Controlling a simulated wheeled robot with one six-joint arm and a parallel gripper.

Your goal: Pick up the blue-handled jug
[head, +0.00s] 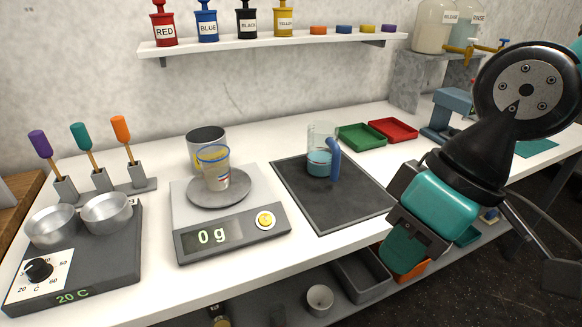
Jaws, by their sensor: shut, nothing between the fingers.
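The blue-handled jug (320,150) is a clear vessel with some blue liquid in its lower part. It stands upright on a dark grey mat (335,208) on the white bench, and its blue handle (334,160) is on the right side. My gripper (398,262) is at the right, in front of the bench's front edge, pointing down. It is apart from the jug, to the right and nearer. The gripper is shut and empty; its fingertips are partly hard to make out.
Green (362,137) and red trays (393,132) lie behind right. A hotplate (110,250) with two metal pans stands at left. A shelf (270,40) with coloured bottles hangs above.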

